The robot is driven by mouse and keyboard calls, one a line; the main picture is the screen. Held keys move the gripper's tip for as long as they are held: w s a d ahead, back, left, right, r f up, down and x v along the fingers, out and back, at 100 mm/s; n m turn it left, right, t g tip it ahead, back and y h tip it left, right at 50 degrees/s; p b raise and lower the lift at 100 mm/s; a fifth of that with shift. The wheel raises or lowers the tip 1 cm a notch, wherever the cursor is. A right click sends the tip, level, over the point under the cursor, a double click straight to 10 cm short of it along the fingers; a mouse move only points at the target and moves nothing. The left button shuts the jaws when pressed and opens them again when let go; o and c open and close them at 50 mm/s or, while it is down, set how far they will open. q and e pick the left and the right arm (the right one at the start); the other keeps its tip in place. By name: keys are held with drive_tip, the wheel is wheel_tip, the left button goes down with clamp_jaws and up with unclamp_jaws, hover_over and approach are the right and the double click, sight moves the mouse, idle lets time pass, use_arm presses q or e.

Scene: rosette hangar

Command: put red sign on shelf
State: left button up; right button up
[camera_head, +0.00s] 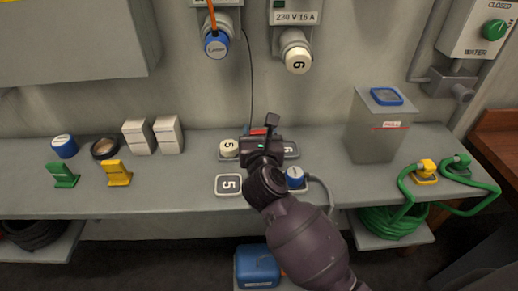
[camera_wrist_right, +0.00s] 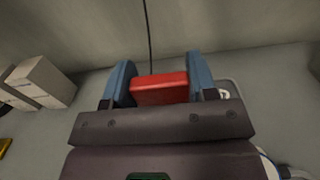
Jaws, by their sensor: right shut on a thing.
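The red sign (camera_wrist_right: 160,88) is between the two blue-grey fingers of my right gripper (camera_wrist_right: 161,86) in the right wrist view. The fingers are shut on it. In the head view only a small red edge of the sign (camera_head: 258,131) shows past my right gripper (camera_head: 262,138), near the back of the grey shelf top (camera_head: 330,165). I cannot tell whether the sign touches the surface or hangs just above it. A green sign (camera_head: 63,177) and a yellow sign (camera_head: 117,173) stand on the shelf top at left. My left gripper is not in view.
Beside the gripper are a cream cap (camera_head: 229,149), a number 5 plate (camera_head: 228,185) and a blue plug (camera_head: 295,177). A grey box (camera_head: 378,128) and green hose (camera_head: 478,184) are at right. White boxes (camera_head: 152,135) stand at left. The surface between boxes and plates is clear.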

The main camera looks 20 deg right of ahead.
wheel_tip(320, 180, down, 5)
drive_tip(key=shift+b, duration=0.8)
drive_tip(key=shift+r, duration=0.1)
drive_tip(key=shift+f, duration=0.25)
drive_tip(key=o, duration=0.9)
drive_tip(key=shift+r, duration=0.1)
